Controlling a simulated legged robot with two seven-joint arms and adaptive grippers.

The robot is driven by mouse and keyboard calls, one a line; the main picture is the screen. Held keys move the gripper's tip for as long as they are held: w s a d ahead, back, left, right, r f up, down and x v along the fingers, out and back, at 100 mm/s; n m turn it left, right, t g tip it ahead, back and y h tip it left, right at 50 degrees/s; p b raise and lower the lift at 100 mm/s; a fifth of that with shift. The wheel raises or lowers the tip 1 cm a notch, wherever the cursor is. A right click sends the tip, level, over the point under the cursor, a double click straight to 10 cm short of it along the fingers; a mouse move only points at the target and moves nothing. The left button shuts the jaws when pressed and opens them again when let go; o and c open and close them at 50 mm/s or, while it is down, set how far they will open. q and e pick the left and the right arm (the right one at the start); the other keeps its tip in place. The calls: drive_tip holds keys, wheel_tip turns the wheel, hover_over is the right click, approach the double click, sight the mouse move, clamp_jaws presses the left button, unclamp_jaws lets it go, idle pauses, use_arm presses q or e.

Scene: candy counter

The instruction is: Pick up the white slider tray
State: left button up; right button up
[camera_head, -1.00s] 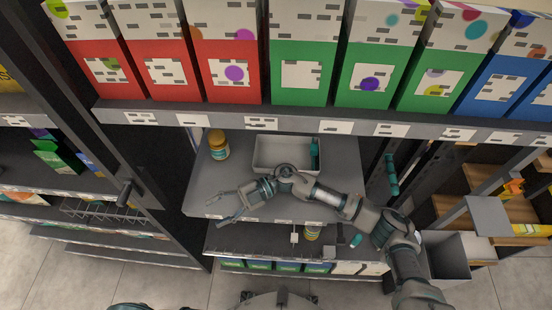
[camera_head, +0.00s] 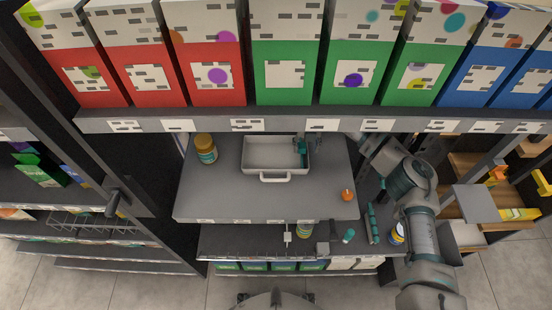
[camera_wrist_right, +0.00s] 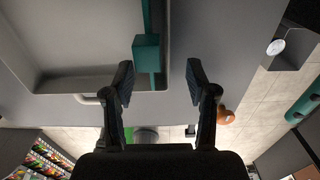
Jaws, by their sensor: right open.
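The white slider tray (camera_head: 268,154) sits on the grey shelf, its handle (camera_head: 275,179) facing the front. A teal piece (camera_head: 301,150) is at its right side. My right gripper (camera_head: 315,141) is at the tray's right side, partly hidden under the upper shelf's edge in the head view. In the right wrist view my right gripper (camera_wrist_right: 158,82) is open and empty. The tray (camera_wrist_right: 75,45) lies to the left there, with the teal piece (camera_wrist_right: 147,54) just ahead of the gap between the fingers. My left gripper is not in view.
A yellow-lidded jar (camera_head: 206,149) stands left of the tray. A small orange item (camera_head: 347,195) stands near the shelf's front right. Cereal-like boxes (camera_head: 285,75) line the upper shelf (camera_head: 300,117) above. The grey shelf (camera_head: 260,203) is clear in front of the tray.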

sight(304, 153)
drive_tip(key=shift+a+f, duration=0.25)
drive_tip(key=shift+f, duration=0.7)
drive_tip(key=f, duration=0.4)
drive_tip(key=shift+w+d+f, duration=0.15)
drive_tip(key=shift+w+d, duration=0.05)
drive_tip(key=shift+w, duration=0.05)
drive_tip(key=shift+a, duration=0.1)
clamp_jaws()
